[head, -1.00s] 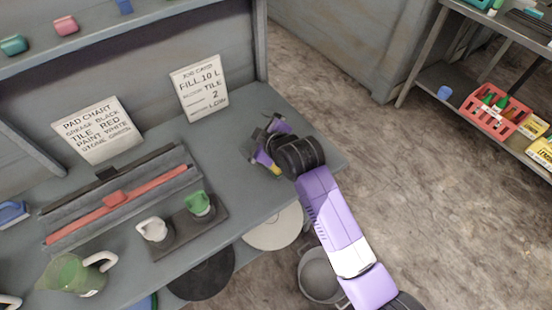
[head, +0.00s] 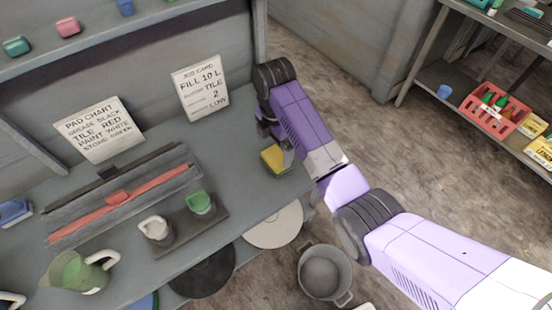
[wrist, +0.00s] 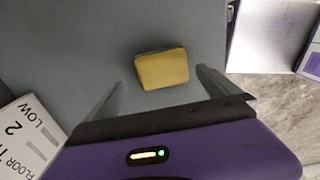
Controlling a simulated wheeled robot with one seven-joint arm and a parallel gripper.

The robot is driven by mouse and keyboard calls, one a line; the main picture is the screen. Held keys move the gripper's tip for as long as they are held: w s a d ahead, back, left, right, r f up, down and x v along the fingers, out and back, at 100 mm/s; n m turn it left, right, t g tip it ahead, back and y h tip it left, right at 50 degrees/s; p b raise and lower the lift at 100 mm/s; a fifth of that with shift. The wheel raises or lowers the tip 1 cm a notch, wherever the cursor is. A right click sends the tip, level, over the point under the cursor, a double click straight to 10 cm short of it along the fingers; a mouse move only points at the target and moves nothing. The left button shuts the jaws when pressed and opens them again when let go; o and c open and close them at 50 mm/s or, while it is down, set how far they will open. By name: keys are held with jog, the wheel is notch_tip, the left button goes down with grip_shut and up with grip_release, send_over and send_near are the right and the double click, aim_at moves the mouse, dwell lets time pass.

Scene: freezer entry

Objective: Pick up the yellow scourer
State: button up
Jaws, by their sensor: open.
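The yellow scourer (head: 274,159) lies on the grey bench near its right end, beside my arm. It has a darker layer along one edge. In the wrist view the scourer (wrist: 162,70) lies ahead, roughly between the two grey fingers of my gripper (wrist: 158,80). The fingers are spread wide and hold nothing. Gaps show on both sides of the scourer, and I cannot tell the height of the fingers above the bench. In the head view my gripper is mostly hidden by my arm.
The job card (head: 200,87) stands left of my arm, and it also shows in the wrist view (wrist: 25,140). A pot (head: 325,272) stands on the floor.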

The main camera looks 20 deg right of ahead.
jog(key=shift+s+d+f+p, duration=0.15)
jog(key=shift+f+p, duration=0.15)
jog(key=shift+f, duration=0.95)
jog(key=shift+s+f+p, duration=0.1)
jog(key=shift+f+p, duration=0.15)
jog(key=shift+f, duration=1)
jog(key=shift+c, duration=0.2)
jog(key=c, duration=1.3)
jog(key=shift+o, duration=0.2)
jog(key=shift+r, duration=0.1)
notch_tip(320, 180, up, 15)
jog(key=p, duration=0.4)
notch_tip(320, 180, up, 5)
send_over(276, 157)
